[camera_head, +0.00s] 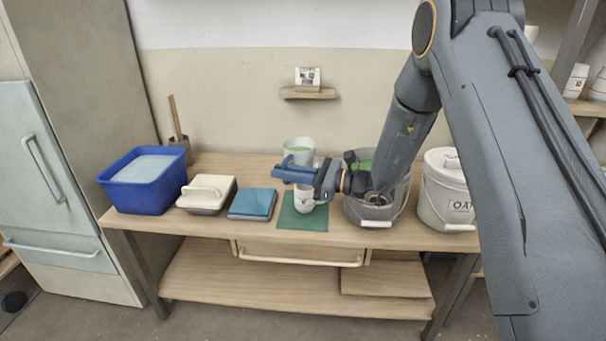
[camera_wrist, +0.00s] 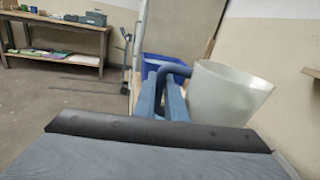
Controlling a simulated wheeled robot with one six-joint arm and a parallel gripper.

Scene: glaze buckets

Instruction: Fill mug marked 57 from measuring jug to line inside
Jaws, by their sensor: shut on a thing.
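The measuring jug (camera_head: 298,146) is pale and translucent, with green showing inside. In the wrist view it is the pale tapered vessel (camera_wrist: 225,95) at right. A white mug (camera_head: 304,199) stands upright on a green mat (camera_head: 290,219), just below my gripper in the picture. It has a small dark mark, too small to read. The mug's inside and its line are hidden behind my gripper.
A grey bucket (camera_head: 374,212) holding green stands close right of the mat, partly behind my arm. A white lidded bucket (camera_head: 446,190) is farther right. Left of the mat are a teal box (camera_head: 252,204), a cream-lidded box (camera_head: 205,195) and a blue tub (camera_head: 140,194).

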